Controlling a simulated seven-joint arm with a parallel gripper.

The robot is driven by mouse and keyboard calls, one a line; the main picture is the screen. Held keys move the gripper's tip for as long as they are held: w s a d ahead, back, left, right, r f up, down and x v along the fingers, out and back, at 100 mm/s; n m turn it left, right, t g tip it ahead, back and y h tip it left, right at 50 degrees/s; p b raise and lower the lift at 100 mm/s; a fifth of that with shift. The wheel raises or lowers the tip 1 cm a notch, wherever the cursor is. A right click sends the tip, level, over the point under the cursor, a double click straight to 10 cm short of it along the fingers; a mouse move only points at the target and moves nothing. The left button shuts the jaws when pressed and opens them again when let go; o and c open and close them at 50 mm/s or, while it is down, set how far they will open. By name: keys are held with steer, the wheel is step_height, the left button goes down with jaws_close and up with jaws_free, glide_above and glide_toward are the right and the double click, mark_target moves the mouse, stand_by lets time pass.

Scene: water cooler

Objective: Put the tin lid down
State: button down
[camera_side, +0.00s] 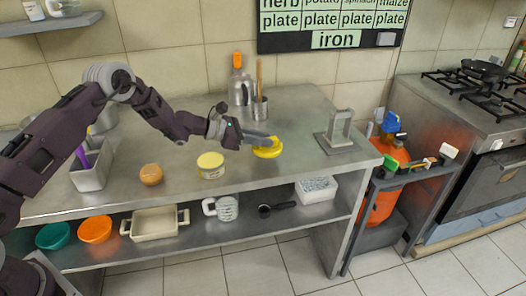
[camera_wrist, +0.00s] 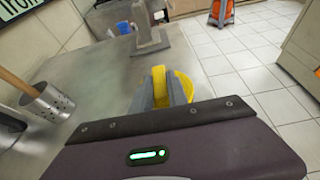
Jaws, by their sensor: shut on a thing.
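The tin lid (camera_side: 267,153) is yellow and round, at the end of my gripper (camera_side: 262,140) over the right part of the steel counter. My gripper is shut on it. In the wrist view, a yellow part of the lid (camera_wrist: 160,82) sits between the two grey fingers (camera_wrist: 161,92), and more of its rim shows to their right. In the side view the lid is at or just above the counter; I cannot tell whether it touches. A tin (camera_side: 211,168) with a pale side and yellow top stands left of my gripper.
A grey metal stand (camera_side: 338,138) is to the right of the lid. A metal holder (camera_side: 260,108) with a wooden handle stands behind. An orange-brown round object (camera_side: 151,175) lies left of the tin. Bare counter (camera_side: 290,112) shows behind the lid.

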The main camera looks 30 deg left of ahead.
mark_target(257, 148)
steer(key=shift+f, duration=1.85)
steer(key=shift+f, duration=0.1)
steer(key=c, duration=1.3)
jaws_free()
